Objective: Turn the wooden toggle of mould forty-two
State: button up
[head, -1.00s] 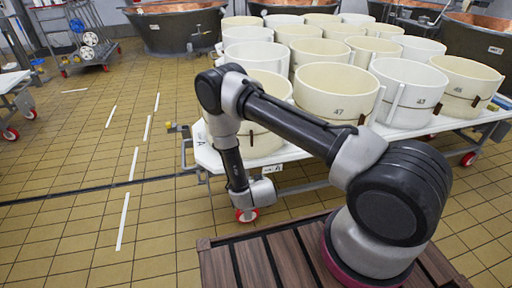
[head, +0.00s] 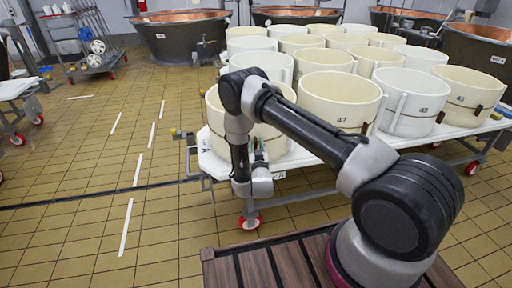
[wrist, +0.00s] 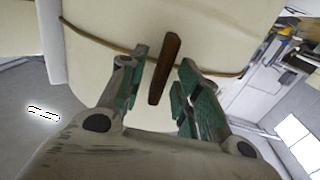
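A cream mould (head: 217,118) stands at the front left corner of the white table, partly behind my arm; its number is hidden. In the wrist view a cream mould wall (wrist: 105,62) fills the upper middle, with a thin cord around it. A dark wooden toggle (wrist: 164,68) hangs on that cord, long and slightly tilted. My gripper (wrist: 160,75) is open, its green-padded fingers on either side of the toggle, with gaps visible on both sides. In the head view my gripper (head: 259,155) is at the front left mould, small and partly hidden by my wrist.
Mould 47 (head: 339,101) stands just right, with more numbered moulds in rows on the wheeled white table (head: 302,156). Copper vats (head: 180,35) line the back. A rack trolley (head: 85,45) is at the far left. The tiled floor on the left is mostly clear.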

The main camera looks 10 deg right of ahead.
jog(key=shift+w, duration=0.15)
grip_shut()
jog(key=shift+n, duration=0.3)
jog(key=n, duration=0.3)
jog(key=shift+a+n, duration=0.15)
jog(key=shift+n, duration=0.25)
jog(key=n, duration=0.4)
jog(key=shift+a+f+n, duration=0.15)
jog(key=shift+n, duration=0.15)
jog(key=shift+a+f+n, duration=0.1)
jog(key=shift+f+n, duration=0.05)
jog(key=shift+n, duration=2.1)
jog(key=shift+f+n, duration=0.1)
jog(key=shift+n, duration=2.15)
